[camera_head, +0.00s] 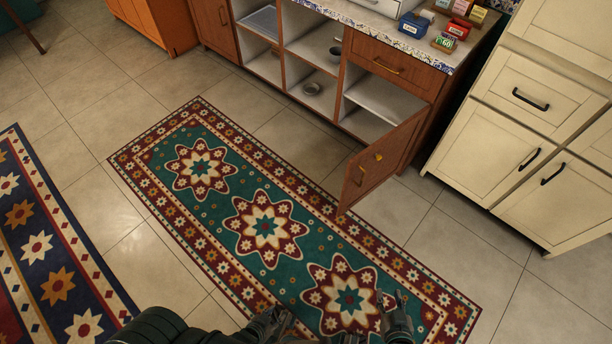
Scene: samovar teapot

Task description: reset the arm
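My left gripper (272,322) is at the bottom edge of the head view, low over the green and red patterned rug (222,208). It is dark and partly cut off, and its fingers are too unclear to read. My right gripper (390,298) is further right, above the rug's near end. Its two fingertips stand apart with nothing seen between them. Neither gripper touches furniture. My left arm shows at the bottom edge; most of both arms is out of view.
A wooden cabinet (400,82) stands ahead, with open shelves and one open door (378,165) jutting over the rug. Small bowls sit on its shelves. Colourful boxes (458,28) stand on the counter. A cream cabinet (515,120) is at right. Tiled floor is clear around the rugs.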

